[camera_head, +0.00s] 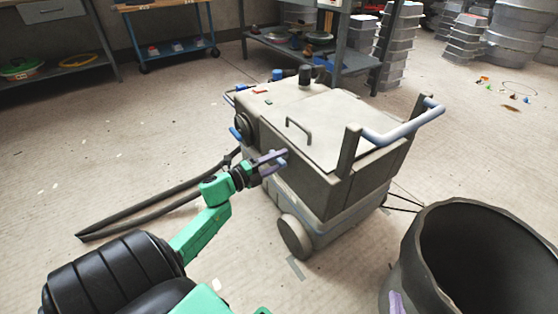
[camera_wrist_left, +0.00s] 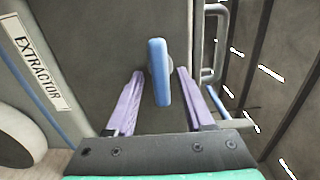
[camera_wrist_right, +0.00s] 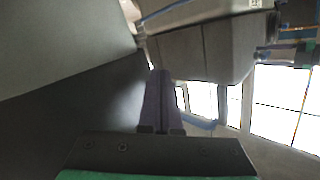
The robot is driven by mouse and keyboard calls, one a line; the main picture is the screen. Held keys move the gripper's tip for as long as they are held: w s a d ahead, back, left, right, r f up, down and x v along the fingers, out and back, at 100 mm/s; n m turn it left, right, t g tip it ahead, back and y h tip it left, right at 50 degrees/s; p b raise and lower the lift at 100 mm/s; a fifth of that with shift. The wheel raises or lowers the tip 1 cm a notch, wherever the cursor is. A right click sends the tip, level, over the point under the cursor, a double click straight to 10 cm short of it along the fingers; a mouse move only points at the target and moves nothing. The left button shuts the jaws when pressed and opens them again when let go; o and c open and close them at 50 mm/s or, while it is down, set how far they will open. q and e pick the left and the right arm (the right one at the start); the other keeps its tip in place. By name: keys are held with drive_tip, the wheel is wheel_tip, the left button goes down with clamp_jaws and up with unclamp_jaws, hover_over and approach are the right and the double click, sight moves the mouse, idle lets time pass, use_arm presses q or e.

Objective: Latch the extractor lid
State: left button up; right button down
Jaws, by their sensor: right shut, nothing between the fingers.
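The grey extractor (camera_head: 300,180) stands on the floor with its flat lid (camera_head: 335,125) lying down on top. My left gripper (camera_head: 275,160) is at the extractor's near side. In the left wrist view its purple fingers (camera_wrist_left: 155,100) are open on either side of a blue latch lever (camera_wrist_left: 158,72). The lever stands lengthwise between the fingers, with gaps visible on both sides. My left gripper hides this lever in the head view. My right gripper shows only as a purple part (camera_head: 397,302) beside the dark bin; in the right wrist view its fingers (camera_wrist_right: 162,100) are shut and empty.
A large dark open bin (camera_head: 440,215) stands at the lower right, close to my right gripper. A black hose (camera_head: 150,208) lies on the floor left of the extractor. A blue-grey push bar (camera_head: 405,128) sticks out at the extractor's right end. Open floor lies to the left.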

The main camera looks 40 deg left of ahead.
use_arm(q)
drive_tip(key=shift+s+r, duration=0.1)
drive_tip(key=shift+s+a, duration=0.1)
drive_tip(key=shift+s, duration=0.15)
drive_tip(key=shift+p+v, duration=0.6)
drive_tip(key=shift+v, duration=0.5)
drive_tip(key=shift+p+v, duration=0.5)
drive_tip(key=shift+v, duration=0.75)
drive_tip(key=p, duration=0.2)
approach(276, 161)
drive_tip(key=v, duration=0.3)
drive_tip(key=shift+s, duration=0.35)
use_arm(e)
drive_tip(key=s+g, duration=0.1)
drive_tip(key=s+f+g, duration=0.1)
drive_tip(key=s, duration=0.1)
drive_tip(key=s+g, duration=0.1)
drive_tip(key=s, duration=0.1)
drive_tip(key=shift+f, duration=0.3)
drive_tip(key=shift+f, duration=0.1)
